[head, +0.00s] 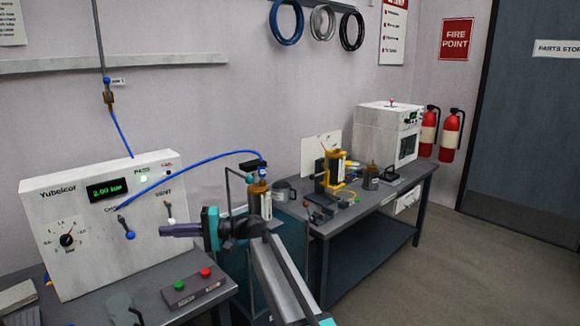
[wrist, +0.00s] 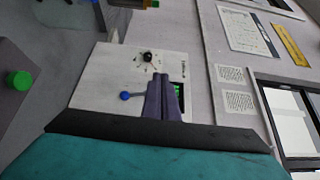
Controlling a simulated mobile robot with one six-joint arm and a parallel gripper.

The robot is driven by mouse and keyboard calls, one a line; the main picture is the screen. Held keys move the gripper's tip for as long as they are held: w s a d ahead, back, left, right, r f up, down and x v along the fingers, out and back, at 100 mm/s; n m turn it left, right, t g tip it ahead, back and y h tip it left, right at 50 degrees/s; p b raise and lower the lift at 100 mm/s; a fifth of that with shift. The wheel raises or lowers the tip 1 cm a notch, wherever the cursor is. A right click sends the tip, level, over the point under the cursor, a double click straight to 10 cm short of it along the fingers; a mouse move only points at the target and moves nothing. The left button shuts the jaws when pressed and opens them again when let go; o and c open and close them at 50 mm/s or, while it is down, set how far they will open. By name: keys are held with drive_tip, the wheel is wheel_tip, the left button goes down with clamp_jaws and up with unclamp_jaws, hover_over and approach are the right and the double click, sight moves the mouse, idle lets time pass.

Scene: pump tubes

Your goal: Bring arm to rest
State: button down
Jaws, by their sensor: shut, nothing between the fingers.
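My gripper (head: 163,230) is shut and empty in the head view, its purple fingers together and pointing left. It hangs in the air in front of the right part of the white Yubelcor panel (head: 60,200). In the wrist view the closed fingers (wrist: 162,78) cover part of the same panel (wrist: 90,82), which appears turned on its side. My arm reaches up from the bottom middle of the head view to the gripper. Nothing is held.
A control box (head: 192,290) with green and red buttons lies on the bench below the gripper. A blue tube (head: 190,165) runs from the panel to an amber-topped pump tube (head: 259,195) behind my arm. A second bench (head: 375,208) holds several instruments. Floor at right is clear.

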drive_tip(key=s+d+f+m+t+h+b, duration=0.15)
drive_tip(key=d+f, duration=0.35)
drive_tip(key=f, duration=0.6)
drive_tip(key=d+f+m+h, duration=0.15)
drive_tip(key=d+f, duration=0.45)
drive_tip(key=f, duration=0.6)
drive_tip(key=s+d+f+m+t, duration=0.15)
drive_tip(key=d+f, duration=0.35)
drive_tip(key=f, duration=0.6)
drive_tip(key=s+d+f+g+h, duration=0.1)
drive_tip(key=s+d+f, duration=0.25)
drive_tip(key=f, duration=0.25)
drive_tip(key=s+d+f+h, duration=0.2)
drive_tip(key=s+d+f, duration=0.15)
drive_tip(key=f, duration=0.25)
drive_tip(key=s+d+f+g+h+b, duration=0.1)
drive_tip(key=s+d+f+g+h, duration=0.15)
drive_tip(key=s+d+f, duration=0.75)
drive_tip(key=s+d+f+g+h+b, duration=0.1)
drive_tip(key=s+d+f+h, duration=0.2)
drive_tip(key=s+d+f, duration=0.7)
drive_tip(key=s+d+n+h, duration=0.1)
drive_tip(key=s+d+h, duration=0.2)
drive_tip(key=s, duration=0.4)
drive_tip(key=s+d+n+g+h, duration=0.1)
drive_tip(key=s+d+n+h, duration=0.1)
drive_tip(key=s+d, duration=0.4)
drive_tip(key=shift+s+r+h, duration=0.25)
drive_tip(key=shift+s+h, duration=0.25)
drive_tip(key=shift+h, duration=0.25)
